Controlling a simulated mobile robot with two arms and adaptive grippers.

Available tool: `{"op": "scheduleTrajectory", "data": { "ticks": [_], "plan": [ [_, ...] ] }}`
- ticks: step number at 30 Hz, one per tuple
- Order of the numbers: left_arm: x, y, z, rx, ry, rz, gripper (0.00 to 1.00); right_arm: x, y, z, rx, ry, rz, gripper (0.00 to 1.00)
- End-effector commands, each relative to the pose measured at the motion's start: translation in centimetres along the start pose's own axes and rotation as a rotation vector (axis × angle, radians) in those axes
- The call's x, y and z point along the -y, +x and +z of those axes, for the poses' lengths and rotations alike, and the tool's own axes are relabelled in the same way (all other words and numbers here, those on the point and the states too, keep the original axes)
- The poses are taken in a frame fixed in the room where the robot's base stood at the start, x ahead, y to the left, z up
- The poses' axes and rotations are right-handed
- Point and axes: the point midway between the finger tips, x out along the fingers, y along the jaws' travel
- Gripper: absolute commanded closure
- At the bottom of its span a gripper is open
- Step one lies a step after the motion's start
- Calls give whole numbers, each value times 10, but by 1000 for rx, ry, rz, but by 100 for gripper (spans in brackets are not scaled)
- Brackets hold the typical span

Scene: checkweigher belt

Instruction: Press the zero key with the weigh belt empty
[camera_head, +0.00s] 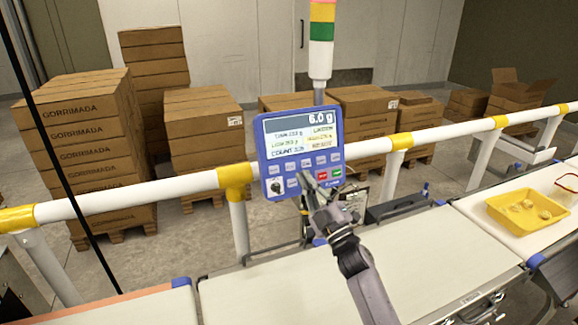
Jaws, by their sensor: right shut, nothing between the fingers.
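The blue control panel (300,150) stands above the far side of the belt. Its screen (301,133) reads 6.0 g at the top. Rows of small keys, one red and one green, sit below the screen; their labels are too small to read. The weigh belt (440,258) below the panel is pale, and its visible part is bare. My right gripper (312,186) is shut and empty, with its tips at the panel's lower keys, covering part of them. I cannot tell whether the tips touch a key. My left gripper is not in view.
A yellow tray (497,217) with several pale pieces stands on the right belt section (478,203). A white and yellow guard rail (130,202) runs behind the belt. A signal tower (321,45) rises behind the panel. Stacked cartons (88,135) stand beyond the rail.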

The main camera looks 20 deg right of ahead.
Motion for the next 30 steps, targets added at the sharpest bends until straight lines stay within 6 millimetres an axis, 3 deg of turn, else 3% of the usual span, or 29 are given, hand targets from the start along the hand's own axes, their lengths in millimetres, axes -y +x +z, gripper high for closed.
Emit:
{"op": "scheduleTrajectory", "data": {
  "ticks": [11,30],
  "plan": [
    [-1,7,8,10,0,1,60,6,4,6,3,2,0,100],
    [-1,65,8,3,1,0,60,45,56,44,2,3,0,100]
  ]
}}
